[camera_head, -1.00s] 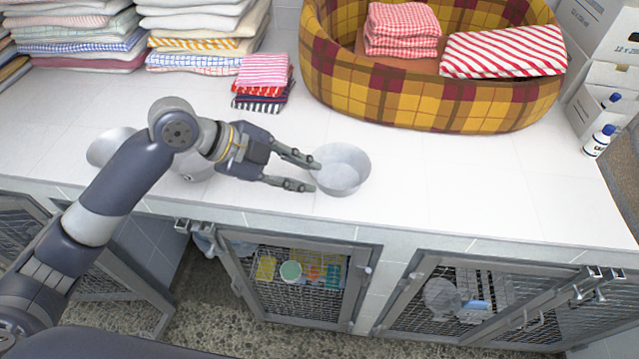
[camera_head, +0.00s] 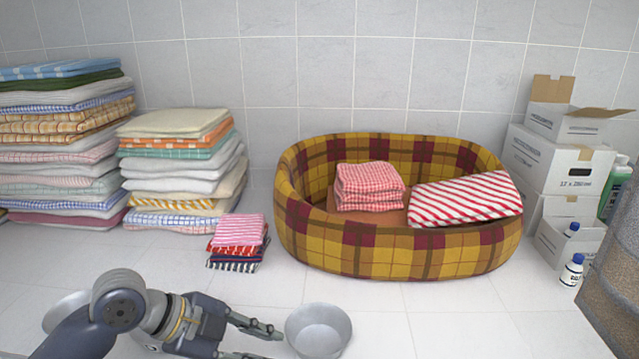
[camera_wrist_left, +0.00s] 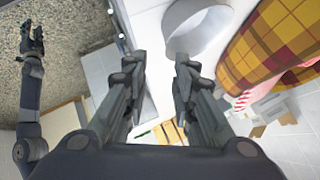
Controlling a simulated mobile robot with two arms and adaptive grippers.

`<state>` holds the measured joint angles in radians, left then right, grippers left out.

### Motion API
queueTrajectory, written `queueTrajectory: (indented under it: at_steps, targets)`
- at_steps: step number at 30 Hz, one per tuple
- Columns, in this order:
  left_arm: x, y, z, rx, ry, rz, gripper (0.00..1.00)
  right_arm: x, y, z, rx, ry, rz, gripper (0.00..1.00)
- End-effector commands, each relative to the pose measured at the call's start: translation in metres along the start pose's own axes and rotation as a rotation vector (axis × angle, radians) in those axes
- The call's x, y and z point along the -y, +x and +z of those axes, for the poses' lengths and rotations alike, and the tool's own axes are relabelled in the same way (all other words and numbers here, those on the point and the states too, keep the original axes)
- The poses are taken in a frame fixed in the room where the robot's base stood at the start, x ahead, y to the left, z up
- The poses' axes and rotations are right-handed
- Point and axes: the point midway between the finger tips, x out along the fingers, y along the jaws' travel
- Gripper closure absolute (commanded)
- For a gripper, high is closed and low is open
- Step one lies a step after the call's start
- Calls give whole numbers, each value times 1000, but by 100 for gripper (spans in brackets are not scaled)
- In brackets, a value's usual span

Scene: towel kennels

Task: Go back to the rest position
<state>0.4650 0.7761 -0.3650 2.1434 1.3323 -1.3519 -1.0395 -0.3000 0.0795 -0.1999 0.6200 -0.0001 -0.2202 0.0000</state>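My left gripper (camera_head: 270,345) is low in the head view, just left of a grey metal bowl (camera_head: 319,331) on the white counter. Its two fingers are apart, with nothing between them; the lower finger is cut by the picture edge. In the left wrist view the left gripper (camera_wrist_left: 159,57) is open and empty, with the bowl's rim (camera_wrist_left: 196,29) beyond its fingertips. My right gripper (camera_wrist_left: 31,38) shows small at the upper left of that view, over the speckled floor. Its fingers look spread and empty. It is outside the head view.
A plaid pet bed (camera_head: 390,250) holds folded towels. Small folded towels (camera_head: 238,241) lie left of it, with tall towel stacks (camera_head: 180,170) behind. Another bowl (camera_head: 62,308) is partly hidden by my left arm. Boxes (camera_head: 560,165) and bottles (camera_head: 572,270) stand at the right.

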Motion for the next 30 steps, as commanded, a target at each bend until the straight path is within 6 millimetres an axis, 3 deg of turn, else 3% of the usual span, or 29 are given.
queueTrajectory:
  at_steps: [6,13,20,30]
  targets:
    - [-58,51,19,88,-292,-18,75,0,0,0,0,0,0,65]
    - [-122,76,46,231,-681,-99,75,0,0,0,0,0,0,65]
    - [-195,70,76,420,-1097,-219,75,0,0,0,0,0,1,65]
    - [-286,33,105,689,-1518,-390,75,0,0,0,0,0,1,65]
